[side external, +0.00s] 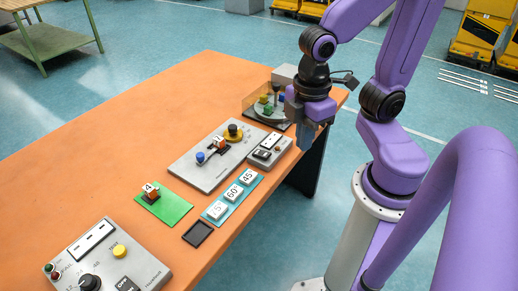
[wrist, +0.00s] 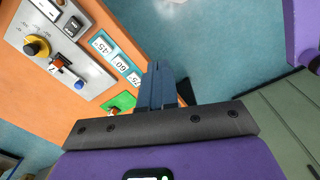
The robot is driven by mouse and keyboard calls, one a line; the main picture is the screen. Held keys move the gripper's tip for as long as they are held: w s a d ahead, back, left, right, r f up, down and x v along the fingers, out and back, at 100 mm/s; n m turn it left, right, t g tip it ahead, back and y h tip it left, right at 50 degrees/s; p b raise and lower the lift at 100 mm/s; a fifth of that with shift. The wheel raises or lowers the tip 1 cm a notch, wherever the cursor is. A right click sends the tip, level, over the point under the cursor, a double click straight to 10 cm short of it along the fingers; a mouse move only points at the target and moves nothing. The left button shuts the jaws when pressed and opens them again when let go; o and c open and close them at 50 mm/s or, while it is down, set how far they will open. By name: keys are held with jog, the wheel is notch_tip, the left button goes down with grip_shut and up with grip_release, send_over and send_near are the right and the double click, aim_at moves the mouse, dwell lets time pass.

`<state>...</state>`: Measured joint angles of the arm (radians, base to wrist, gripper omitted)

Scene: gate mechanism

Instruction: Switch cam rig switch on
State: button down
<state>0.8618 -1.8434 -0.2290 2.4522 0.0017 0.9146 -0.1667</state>
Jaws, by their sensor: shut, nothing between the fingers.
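A small grey box (side external: 283,147) stands near the table's right edge. It has a black rocker switch (side external: 262,154), a white label and a small brownish knob or lamp. In the wrist view the black switch (wrist: 73,27) shows at top left; I cannot tell its position. Behind the box a round rig (side external: 266,108) with green and orange parts sits behind a clear guard. No label confirms which switch belongs to it. My gripper (side external: 305,146) is shut and empty, fingers down, just right of the box and apart from it. Its blue-grey fingers also show in the wrist view (wrist: 157,83).
A grey panel (side external: 190,168) with blue and yellow-black knobs lies left of the box. Number tiles (side external: 232,192), a green card (side external: 172,211), a black tray (side external: 197,233) and a larger control panel (side external: 145,265) lie nearer. The table's left part (side external: 120,140) is clear.

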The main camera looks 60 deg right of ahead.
jog(key=w+d+f+n+g, duration=0.1)
jog(key=w+d+f+n, duration=0.15)
jog(key=w, duration=1.05)
jog(key=n+g, duration=0.1)
jog(key=n, duration=0.1)
send_near(266, 154)
jog(key=f, duration=0.4)
jog(key=s+f, duration=0.1)
jog(key=f, duration=0.1)
jog(key=shift+f, duration=0.4)
